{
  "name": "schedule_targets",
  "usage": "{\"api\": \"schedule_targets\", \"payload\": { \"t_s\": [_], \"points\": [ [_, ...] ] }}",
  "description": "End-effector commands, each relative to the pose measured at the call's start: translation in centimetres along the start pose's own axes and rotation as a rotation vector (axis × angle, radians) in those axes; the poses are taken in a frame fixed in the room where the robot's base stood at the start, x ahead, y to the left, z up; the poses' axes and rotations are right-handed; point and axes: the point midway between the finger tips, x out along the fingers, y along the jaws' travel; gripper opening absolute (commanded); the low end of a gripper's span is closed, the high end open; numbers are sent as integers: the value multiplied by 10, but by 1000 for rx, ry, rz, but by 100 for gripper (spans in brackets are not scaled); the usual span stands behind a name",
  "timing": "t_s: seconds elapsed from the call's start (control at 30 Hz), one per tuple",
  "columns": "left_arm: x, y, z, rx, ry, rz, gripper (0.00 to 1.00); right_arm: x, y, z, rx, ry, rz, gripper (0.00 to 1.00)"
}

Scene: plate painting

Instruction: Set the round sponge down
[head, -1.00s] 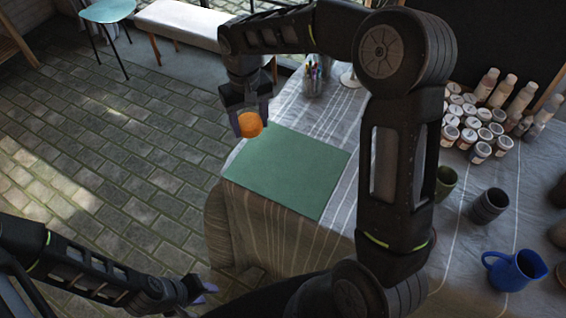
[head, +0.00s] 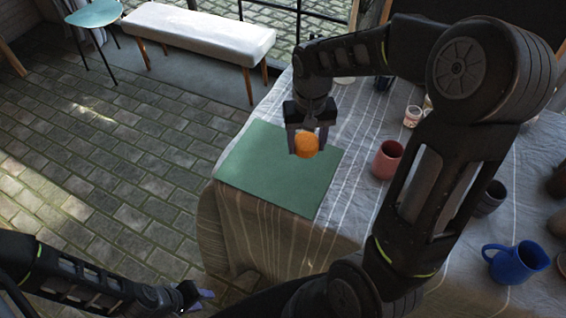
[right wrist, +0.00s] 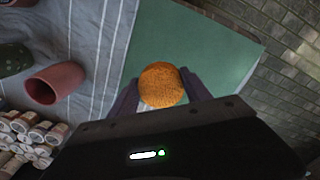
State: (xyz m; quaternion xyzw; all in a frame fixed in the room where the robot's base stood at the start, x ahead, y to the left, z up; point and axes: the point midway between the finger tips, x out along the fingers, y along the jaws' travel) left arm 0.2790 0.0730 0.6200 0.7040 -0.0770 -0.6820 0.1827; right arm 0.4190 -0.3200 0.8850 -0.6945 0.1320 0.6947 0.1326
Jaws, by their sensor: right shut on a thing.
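The round sponge (head: 307,145) is orange and held between the fingers of my right gripper (head: 307,140), over the right part of the green mat (head: 262,180). In the right wrist view the sponge (right wrist: 161,85) sits between the two fingertips, with the green mat (right wrist: 190,45) behind it. I cannot tell how far the sponge is above the mat. My left gripper (head: 200,297) is low at the bottom left, away from the table, and holds nothing that I can see; its fingers are too small to judge.
A pink cup (head: 387,160) stands on the striped tablecloth (head: 345,140) right of the mat. A blue mug (head: 516,264) is at the lower right. Several paint bottles (right wrist: 30,130) show in the right wrist view. A bench (head: 200,33) stands behind on the floor.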

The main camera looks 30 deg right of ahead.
Motion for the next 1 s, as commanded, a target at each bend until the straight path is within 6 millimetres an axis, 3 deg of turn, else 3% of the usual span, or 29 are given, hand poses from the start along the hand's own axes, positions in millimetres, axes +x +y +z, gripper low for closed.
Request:
{"api": "schedule_targets", "payload": {
  "t_s": [0.4,0.77,1.0],
  "points": [
    [-3,1,0,0,0,0,33,58,0,0,0,-3,1,24],
    [-3,1,0,0,0,0,33,64,0,0,-1,-1,1,24],
    [-5,2,0,0,-1,0,33,93,0,0,-1,-4,1,24]
  ]
}}
